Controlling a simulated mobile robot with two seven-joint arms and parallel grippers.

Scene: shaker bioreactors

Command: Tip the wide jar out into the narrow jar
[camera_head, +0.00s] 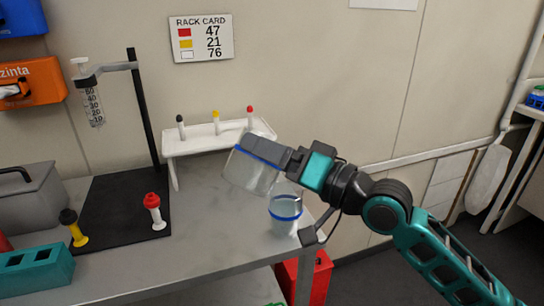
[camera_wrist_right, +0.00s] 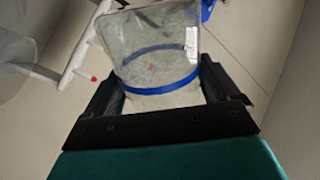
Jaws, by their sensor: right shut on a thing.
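My right gripper (camera_head: 286,158) is shut on the wide jar (camera_head: 250,172), a clear vessel with a blue band. The wide jar is tilted and held above the bench. In the right wrist view the wide jar (camera_wrist_right: 155,60) sits between the two fingers of the right gripper (camera_wrist_right: 165,95). The narrow jar (camera_head: 285,215), clear with a blue band near its rim, stands upright on the bench below and right of the wide jar. I cannot tell whether anything flows between them. My left gripper is not in view.
A white rack (camera_head: 205,142) with several capped tubes stands behind the wide jar. A black stand (camera_head: 142,110) holds a syringe (camera_head: 92,105). Red-capped (camera_head: 153,210) and yellow (camera_head: 74,228) pieces stand at left, by a teal block (camera_head: 36,270). The bench edge is close to the narrow jar.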

